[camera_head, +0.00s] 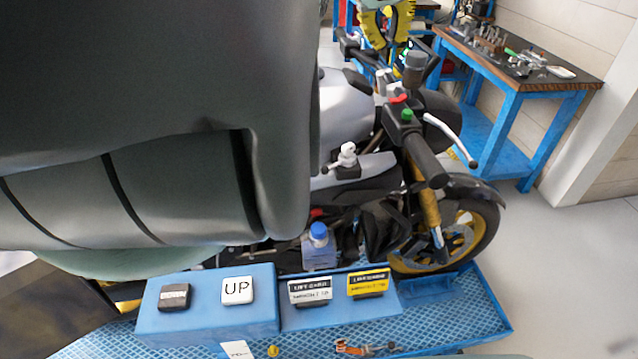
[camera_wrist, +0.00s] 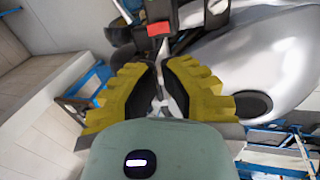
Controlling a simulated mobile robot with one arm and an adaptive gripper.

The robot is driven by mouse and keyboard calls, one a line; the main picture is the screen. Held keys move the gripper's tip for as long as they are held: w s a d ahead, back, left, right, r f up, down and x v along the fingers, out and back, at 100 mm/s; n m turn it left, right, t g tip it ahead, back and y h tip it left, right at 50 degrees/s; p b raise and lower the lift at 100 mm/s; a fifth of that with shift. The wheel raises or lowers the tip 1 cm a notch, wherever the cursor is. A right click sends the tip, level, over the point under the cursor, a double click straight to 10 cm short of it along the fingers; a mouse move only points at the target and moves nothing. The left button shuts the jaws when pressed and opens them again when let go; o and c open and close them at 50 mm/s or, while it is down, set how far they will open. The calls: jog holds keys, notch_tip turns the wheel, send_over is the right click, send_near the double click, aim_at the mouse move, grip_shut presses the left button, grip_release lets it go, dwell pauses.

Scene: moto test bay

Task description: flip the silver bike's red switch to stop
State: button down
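The silver bike (camera_head: 345,105) stands at the middle of the head view, its front wheel to the right. Its red switch (camera_head: 398,98) sits on the near handlebar's black housing, just above a green button (camera_head: 407,115). In the wrist view the red switch (camera_wrist: 158,28) lies at the top centre, beyond the fingertips. I cannot read which position it is in. My gripper (camera_wrist: 160,72) has yellow ridged fingers with a narrow gap between the tips and nothing held. In the head view it appears at the top, over the handlebars (camera_head: 385,22), apart from the switch.
My dark arm covers the left of the head view. A blue control box (camera_head: 205,318) with a dark button and a white UP button (camera_head: 237,290) stands in front. A blue workbench (camera_head: 515,85) with tools is at the back right. Open floor lies right of the bike.

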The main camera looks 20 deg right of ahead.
jog(key=shift+w+a+r+b, duration=0.2)
jog(key=shift+w+a+r, duration=0.15)
jog(key=shift+a+r, duration=0.2)
jog(key=shift+w+a+r+b, duration=0.15)
jog(key=shift+w+a+r, duration=0.2)
jog(key=shift+a, duration=0.2)
jog(key=shift+s+r, duration=0.1)
jog(key=shift+s, duration=0.05)
